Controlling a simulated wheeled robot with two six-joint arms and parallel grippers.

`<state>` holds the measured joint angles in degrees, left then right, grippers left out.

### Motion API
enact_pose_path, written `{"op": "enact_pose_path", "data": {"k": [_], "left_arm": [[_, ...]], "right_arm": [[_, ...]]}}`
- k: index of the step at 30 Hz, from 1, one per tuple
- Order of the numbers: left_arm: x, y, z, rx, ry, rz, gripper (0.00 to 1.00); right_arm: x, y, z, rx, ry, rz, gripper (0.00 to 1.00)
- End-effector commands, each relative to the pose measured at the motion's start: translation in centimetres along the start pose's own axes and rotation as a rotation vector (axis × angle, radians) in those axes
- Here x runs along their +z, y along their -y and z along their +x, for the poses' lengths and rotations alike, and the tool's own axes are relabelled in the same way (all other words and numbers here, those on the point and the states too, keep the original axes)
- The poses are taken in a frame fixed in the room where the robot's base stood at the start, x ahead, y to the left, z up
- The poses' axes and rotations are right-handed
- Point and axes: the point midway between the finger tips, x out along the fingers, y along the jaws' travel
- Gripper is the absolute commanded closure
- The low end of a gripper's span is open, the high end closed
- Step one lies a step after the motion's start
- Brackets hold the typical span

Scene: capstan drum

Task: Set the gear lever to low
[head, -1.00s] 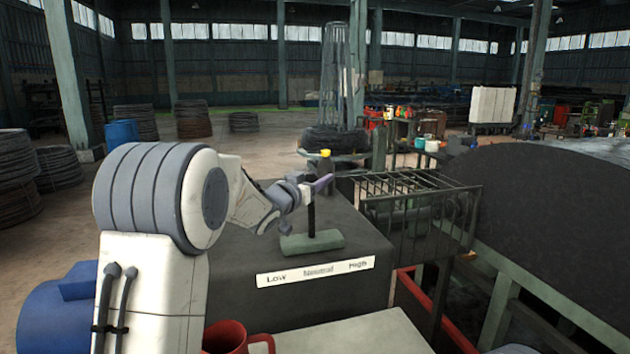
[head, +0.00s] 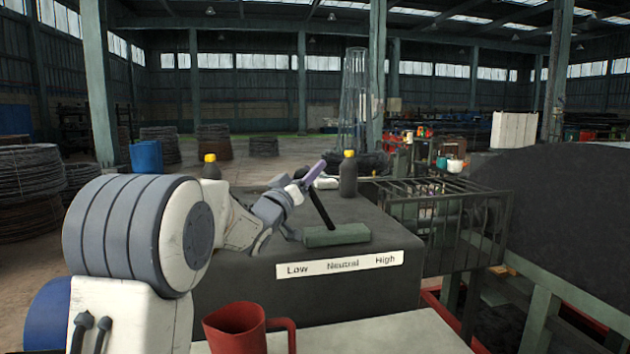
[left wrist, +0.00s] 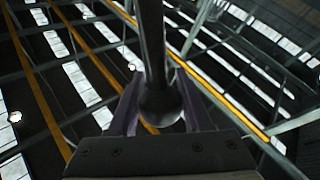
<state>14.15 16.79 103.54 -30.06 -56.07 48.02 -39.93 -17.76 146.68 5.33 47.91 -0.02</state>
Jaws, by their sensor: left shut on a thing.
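The gear lever (head: 321,210) is a dark rod rising from a green base (head: 336,237) on a dark grey cabinet. It leans left, toward the Low end of the white label (head: 340,264), which reads Low, Neutral, High. My left gripper (head: 311,178), with purple fingers, is shut on the lever's upper end. In the left wrist view the lever's rod and round knob (left wrist: 160,104) sit between the two fingers. The knob is hidden in the head view. My right gripper is not in view.
A red mug (head: 236,330) stands on a pale surface in front of the cabinet. A dark bottle with a yellow cap (head: 348,175) stands behind the lever; another (head: 211,170) is farther left. A metal rack (head: 440,215) is right of the cabinet.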

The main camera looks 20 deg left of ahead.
Motion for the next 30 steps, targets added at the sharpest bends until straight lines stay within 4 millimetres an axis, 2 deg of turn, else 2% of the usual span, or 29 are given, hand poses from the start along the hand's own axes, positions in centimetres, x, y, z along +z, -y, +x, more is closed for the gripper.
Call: {"op": "enact_pose_path", "data": {"k": [12,13,14,15,25,30], "left_arm": [[0.1,0.5,-0.2,-0.009,-0.004,-0.013,1.0],[0.1,0.5,-0.2,-0.009,-0.004,-0.013,0.4],[0.1,0.5,-0.2,-0.009,-0.004,-0.013,0.28],[0.1,0.5,-0.2,-0.009,-0.004,-0.012,0.22],[0.1,0.3,-0.4,-0.005,-0.005,-0.01,0.22],[0.2,0.4,-2.5,-0.006,-0.006,-0.009,0.22]], "right_arm": [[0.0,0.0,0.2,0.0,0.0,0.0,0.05],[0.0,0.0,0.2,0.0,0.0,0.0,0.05],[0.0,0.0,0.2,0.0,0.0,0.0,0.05],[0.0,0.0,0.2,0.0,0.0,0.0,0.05],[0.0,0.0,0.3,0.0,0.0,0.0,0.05],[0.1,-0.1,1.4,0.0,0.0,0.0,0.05]]}}
